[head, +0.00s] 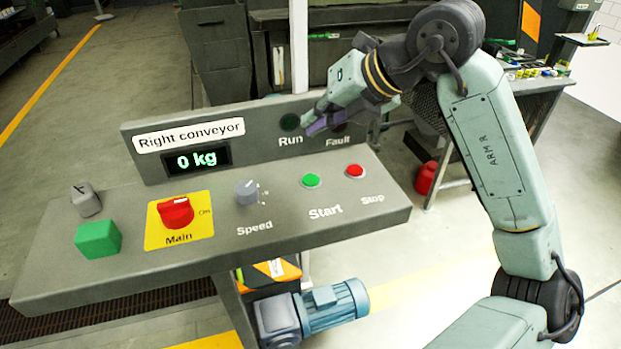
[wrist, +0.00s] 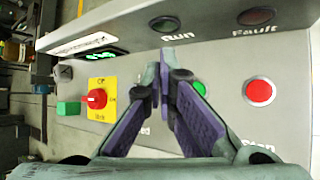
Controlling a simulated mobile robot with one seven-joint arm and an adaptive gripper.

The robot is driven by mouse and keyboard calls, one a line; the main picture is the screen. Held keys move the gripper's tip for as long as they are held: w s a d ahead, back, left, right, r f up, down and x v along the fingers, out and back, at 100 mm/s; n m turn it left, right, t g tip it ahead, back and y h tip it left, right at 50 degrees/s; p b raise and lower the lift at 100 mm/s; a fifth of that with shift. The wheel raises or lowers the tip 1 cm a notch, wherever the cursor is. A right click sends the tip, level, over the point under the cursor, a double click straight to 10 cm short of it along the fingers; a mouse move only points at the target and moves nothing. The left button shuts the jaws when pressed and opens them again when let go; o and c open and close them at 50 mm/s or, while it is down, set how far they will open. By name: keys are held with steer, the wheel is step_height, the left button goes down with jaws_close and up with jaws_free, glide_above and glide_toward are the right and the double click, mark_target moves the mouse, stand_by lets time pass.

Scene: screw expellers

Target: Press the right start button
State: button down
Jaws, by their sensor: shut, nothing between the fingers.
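The green start button (head: 311,181) sits on the sloped face of the right conveyor panel (head: 100,222), above the word Start. In the wrist view the start button (wrist: 199,88) shows just right of the fingertips, partly hidden by a finger. My gripper (head: 308,124) is shut and empty, with purple finger pads. In the head view its tips are in front of the upright board, near the Run lamp and above the start button. In the wrist view my gripper (wrist: 165,62) points toward the panel. I see no contact with the button.
A red stop button (head: 355,171) is just right of start. The speed knob (head: 247,192), red main switch (head: 176,213), a green block (head: 98,239) and a small grey object (head: 85,201) are further left. The Run lamp (head: 289,122) is dark.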

steer(key=b, duration=0.4)
glide_above(314, 177)
step_height(314, 177, down, 7)
steer(key=shift+f, duration=0.15)
steer(key=shift+f+b, duration=0.4)
steer(key=shift+b, duration=0.15)
steer(key=shift+f, duration=0.15)
stand_by(0.5)
steer(key=shift+f+b, duration=0.3)
steer(key=shift+b, duration=0.35)
steer(key=shift+f+b, duration=0.5)
steer(key=shift+b, duration=0.05)
stand_by(0.4)
steer(key=shift+r, duration=0.1)
steer(key=shift+r+p, duration=0.45)
steer(key=shift+r, duration=0.4)
